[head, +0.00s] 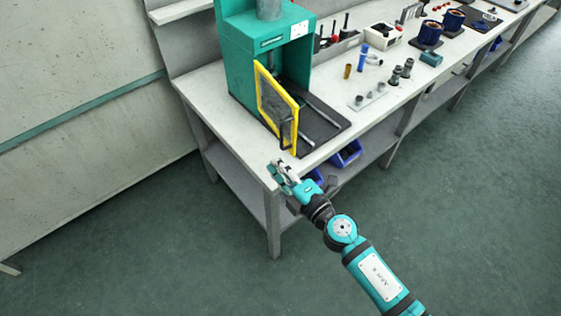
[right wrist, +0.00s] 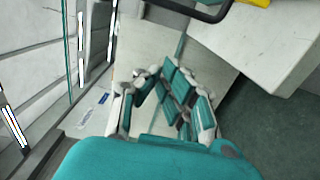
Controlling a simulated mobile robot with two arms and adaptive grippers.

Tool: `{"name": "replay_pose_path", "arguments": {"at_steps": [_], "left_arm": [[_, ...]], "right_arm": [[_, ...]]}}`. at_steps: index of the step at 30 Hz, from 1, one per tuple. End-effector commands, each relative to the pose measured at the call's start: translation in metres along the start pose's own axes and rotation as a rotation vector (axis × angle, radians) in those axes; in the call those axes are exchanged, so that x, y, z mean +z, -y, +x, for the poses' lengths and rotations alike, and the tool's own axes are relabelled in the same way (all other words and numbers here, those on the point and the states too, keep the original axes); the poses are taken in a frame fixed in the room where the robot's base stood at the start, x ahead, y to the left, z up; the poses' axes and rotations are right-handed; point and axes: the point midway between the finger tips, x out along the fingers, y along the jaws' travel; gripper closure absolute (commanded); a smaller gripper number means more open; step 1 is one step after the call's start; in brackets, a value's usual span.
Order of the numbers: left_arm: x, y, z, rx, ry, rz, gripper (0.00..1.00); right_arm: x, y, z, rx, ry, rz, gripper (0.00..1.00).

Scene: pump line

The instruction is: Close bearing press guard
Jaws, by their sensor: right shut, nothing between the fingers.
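The bearing press (head: 241,55) is a teal box-shaped machine at the left end of the bench. Its guard (head: 276,105) is a yellow-framed clear panel, swung open toward the front of the press. A dark handle (head: 283,133) is on the guard's outer side; it also shows at the top of the right wrist view (right wrist: 205,12), near a bit of the yellow frame. My right gripper (head: 278,168) is shut and empty, near the bench's front left corner, just below the guard and apart from it. Its fingers show in the right wrist view (right wrist: 165,85). My left gripper is not in view.
The white bench (head: 210,90) runs to the upper right. A black mat (head: 318,125) lies under the press. Small parts on a plate (head: 368,99), a blue bottle (head: 363,57) and motor-like parts (head: 453,20) stand farther right. Blue bins (head: 346,154) sit below. Floor in front is clear.

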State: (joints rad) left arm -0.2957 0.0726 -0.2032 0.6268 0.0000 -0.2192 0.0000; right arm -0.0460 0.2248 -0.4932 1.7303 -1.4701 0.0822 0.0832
Motion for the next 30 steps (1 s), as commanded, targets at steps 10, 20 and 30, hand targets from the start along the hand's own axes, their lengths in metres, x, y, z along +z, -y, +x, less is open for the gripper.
{"name": "replay_pose_path", "arguments": {"at_steps": [10, 20, 30], "left_arm": [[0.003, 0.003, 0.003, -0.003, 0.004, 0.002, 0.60], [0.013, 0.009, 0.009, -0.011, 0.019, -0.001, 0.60], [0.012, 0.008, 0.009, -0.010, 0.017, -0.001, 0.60]], "right_arm": [[0.000, 0.000, 0.076, 0.003, 0.000, 0.004, 1.00], [0.035, 0.001, 0.066, -0.001, 0.002, 0.002, 1.00], [0.038, 0.000, 0.065, 0.000, 0.001, 0.004, 1.00]]}}
